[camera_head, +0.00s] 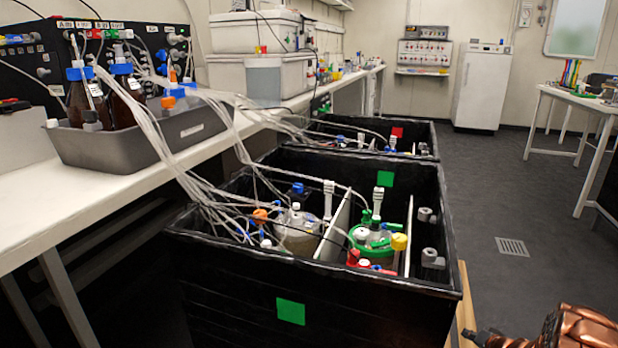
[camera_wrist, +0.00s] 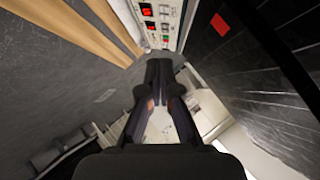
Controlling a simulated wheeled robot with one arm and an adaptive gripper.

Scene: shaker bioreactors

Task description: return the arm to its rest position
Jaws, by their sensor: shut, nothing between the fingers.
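My gripper (camera_wrist: 159,66) shows in the wrist view with its two dark fingers together at the tips and nothing between them. It hangs free, apart from the things around it. In the head view only a copper-coloured piece of my arm (camera_head: 580,328) shows at the lower right corner, right of the near black box (camera_head: 380,292). The rest of my arm is outside that view.
The near box holds vessels with tubing, including a green-capped one (camera_head: 372,240). A second black box (camera_head: 425,130) stands behind. The wrist view shows a control panel (camera_wrist: 165,12), wooden beams (camera_wrist: 60,25) and a dark wall with a red square (camera_wrist: 220,25). Floor (camera_head: 500,200) is clear at right.

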